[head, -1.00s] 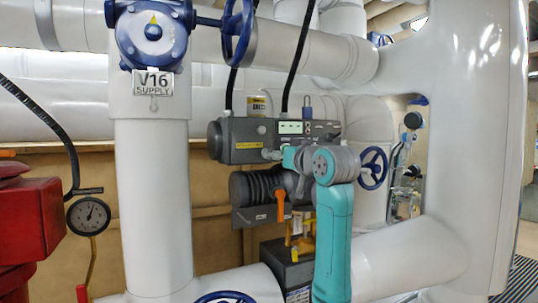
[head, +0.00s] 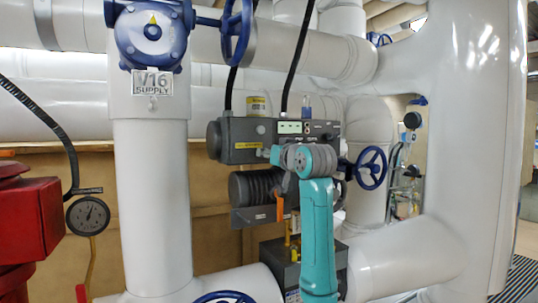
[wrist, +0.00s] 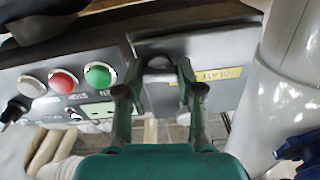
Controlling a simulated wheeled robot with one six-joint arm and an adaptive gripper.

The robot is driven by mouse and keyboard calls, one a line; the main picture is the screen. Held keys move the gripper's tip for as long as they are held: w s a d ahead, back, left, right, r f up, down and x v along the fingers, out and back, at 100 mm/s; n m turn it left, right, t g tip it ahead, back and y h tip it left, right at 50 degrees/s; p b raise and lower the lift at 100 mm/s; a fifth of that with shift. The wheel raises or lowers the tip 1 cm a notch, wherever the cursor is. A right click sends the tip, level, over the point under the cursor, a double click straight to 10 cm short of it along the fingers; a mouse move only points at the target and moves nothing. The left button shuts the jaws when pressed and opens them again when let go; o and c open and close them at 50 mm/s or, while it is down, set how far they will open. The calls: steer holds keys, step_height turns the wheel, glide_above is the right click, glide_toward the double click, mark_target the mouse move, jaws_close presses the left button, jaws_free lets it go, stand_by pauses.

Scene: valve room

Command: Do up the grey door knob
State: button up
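The grey door knob (wrist: 160,66) is a dark, rounded piece on the grey box door (wrist: 222,60), which carries a yellow ISOLATE label. My gripper (wrist: 161,72) is in front of the door in the wrist view, its two fingers apart with one on each side of the knob. The gap at the knob is very small, and I cannot tell whether the fingertips touch it. In the head view the grey box (head: 237,142) hangs on the pipes, and my gripper (head: 274,154) is at its front, mostly hidden by my wrist. The knob is hidden there.
Green (wrist: 97,75), red (wrist: 62,83) and white (wrist: 31,86) buttons sit on the panel beside the door. A blue handwheel (head: 371,168) stands right of my wrist. A thick white pipe (head: 150,210) stands left. A black motor unit with an orange lever (head: 280,206) is below the box.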

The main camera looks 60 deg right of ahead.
steer(key=shift+c, duration=0.5)
steer(key=shift+m, duration=8.1)
